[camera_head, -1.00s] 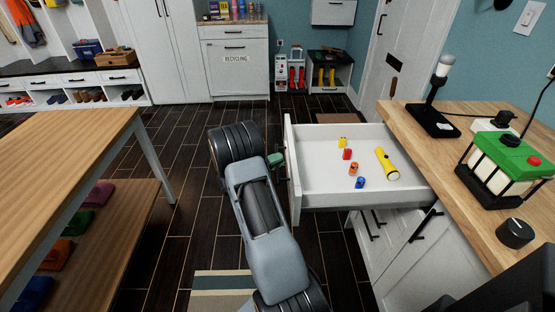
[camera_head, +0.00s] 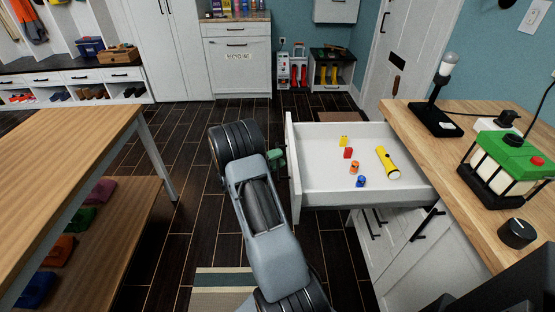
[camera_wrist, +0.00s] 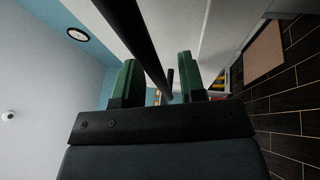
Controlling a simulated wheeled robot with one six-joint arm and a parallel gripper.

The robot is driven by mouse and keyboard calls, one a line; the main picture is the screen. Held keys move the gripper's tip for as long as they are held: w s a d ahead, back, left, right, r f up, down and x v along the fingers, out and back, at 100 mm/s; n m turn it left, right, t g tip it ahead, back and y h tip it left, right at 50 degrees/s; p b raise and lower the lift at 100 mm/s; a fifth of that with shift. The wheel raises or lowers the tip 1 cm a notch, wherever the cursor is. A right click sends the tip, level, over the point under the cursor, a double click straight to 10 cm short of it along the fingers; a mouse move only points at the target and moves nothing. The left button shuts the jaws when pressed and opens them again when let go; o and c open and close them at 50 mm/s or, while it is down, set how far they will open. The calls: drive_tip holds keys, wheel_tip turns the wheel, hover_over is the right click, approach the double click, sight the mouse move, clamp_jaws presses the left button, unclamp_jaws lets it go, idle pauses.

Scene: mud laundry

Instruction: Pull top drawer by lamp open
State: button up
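The top drawer (camera_head: 325,183) of the white cabinet, below the counter with the lamp (camera_head: 437,105), stands pulled well out. Its front panel (camera_head: 292,165) faces my arm. My gripper (camera_head: 279,160) is at the outer side of that panel. In the wrist view, the green fingers of my gripper (camera_wrist: 157,66) are spread apart. The black handle bar (camera_wrist: 136,32) runs between them, with visible gaps on both sides. The handle is hidden in the head view.
The drawer holds a yellow flashlight (camera_head: 387,162) and several small toy cars. A green-topped lantern (camera_head: 498,165) and a black knob (camera_head: 516,232) stand on the wooden counter (camera_head: 455,168). A wooden bench table (camera_head: 65,150) is at left. Dark floor lies open between.

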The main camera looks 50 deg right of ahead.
drive_tip(key=v, duration=1.3)
drive_tip(key=shift+w+a, duration=0.2)
drive_tip(key=shift+a, duration=0.05)
drive_tip(key=shift+f, duration=0.1)
